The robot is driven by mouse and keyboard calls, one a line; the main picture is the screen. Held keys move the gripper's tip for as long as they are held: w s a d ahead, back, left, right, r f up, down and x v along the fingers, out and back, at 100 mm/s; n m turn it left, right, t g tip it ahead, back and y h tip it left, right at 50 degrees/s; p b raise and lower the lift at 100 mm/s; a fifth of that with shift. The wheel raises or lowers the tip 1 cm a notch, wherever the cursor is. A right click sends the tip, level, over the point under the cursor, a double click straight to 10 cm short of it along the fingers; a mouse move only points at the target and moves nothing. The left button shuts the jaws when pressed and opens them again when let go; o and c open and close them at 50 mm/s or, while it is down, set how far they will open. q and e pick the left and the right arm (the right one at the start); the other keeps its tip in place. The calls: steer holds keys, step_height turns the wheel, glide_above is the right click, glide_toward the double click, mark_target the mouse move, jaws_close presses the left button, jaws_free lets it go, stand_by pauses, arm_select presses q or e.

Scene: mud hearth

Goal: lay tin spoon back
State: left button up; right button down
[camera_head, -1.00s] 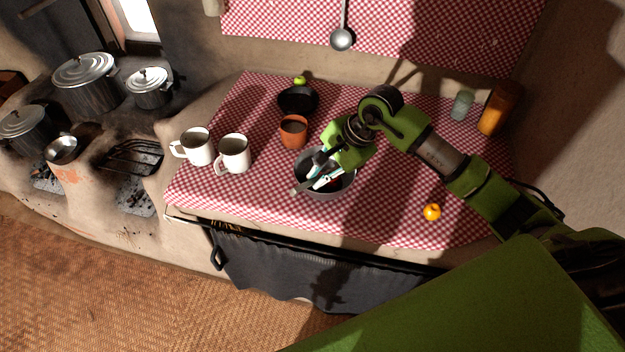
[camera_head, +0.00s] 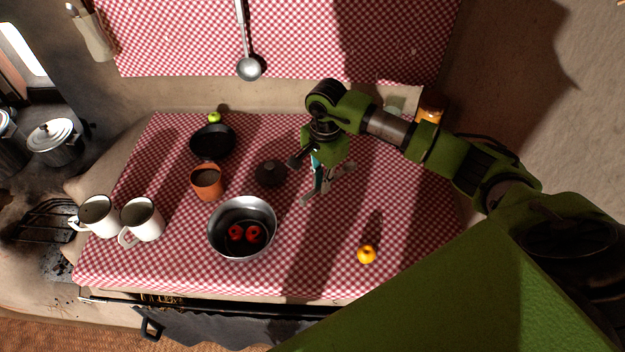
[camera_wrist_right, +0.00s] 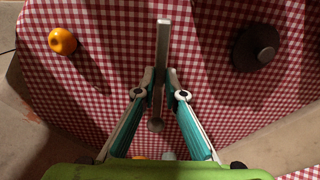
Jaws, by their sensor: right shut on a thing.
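My right gripper (camera_head: 322,184) is shut on the tin spoon (camera_head: 308,198) and holds it above the checked cloth, right of the steel bowl and the dark lid. In the right wrist view the spoon (camera_wrist_right: 162,62) stands lengthwise between the fingertips (camera_wrist_right: 159,88), its straight handle pointing up the picture and its small round end towards the palm. In the head view, fingers and spoon overlap, so its exact height over the cloth is hard to tell. My left gripper is not in view.
A steel bowl (camera_head: 214,236) holds two red round things. A dark lid (camera_head: 270,174), terracotta cup (camera_head: 206,184), black bowl (camera_head: 212,142) and white mugs (camera_head: 142,220) stand leftward. A yellow-orange fruit (camera_head: 366,254) lies front right. A ladle (camera_head: 248,66) hangs behind. Cloth between lid and fruit is clear.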

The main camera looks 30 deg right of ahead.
steer(key=shift+w+d, duration=0.1)
steer(key=shift+d, duration=0.25)
steer(key=shift+s+a+f+b, duration=0.3)
steer(key=shift+a+f+b, duration=0.15)
steer(key=shift+f, duration=0.05)
steer(key=f, duration=0.2)
steer(key=f+b, duration=0.1)
steer(key=shift+w+d+f+b, duration=0.1)
steer(key=shift+d+f+b, duration=0.1)
steer(key=shift+f+b, duration=0.55)
steer(key=shift+f, duration=0.35)
steer(key=shift+f+b, duration=0.95)
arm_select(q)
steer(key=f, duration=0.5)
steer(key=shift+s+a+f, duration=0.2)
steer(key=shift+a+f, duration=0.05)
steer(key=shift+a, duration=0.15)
arm_select(e)
steer(key=shift+f, duration=0.1)
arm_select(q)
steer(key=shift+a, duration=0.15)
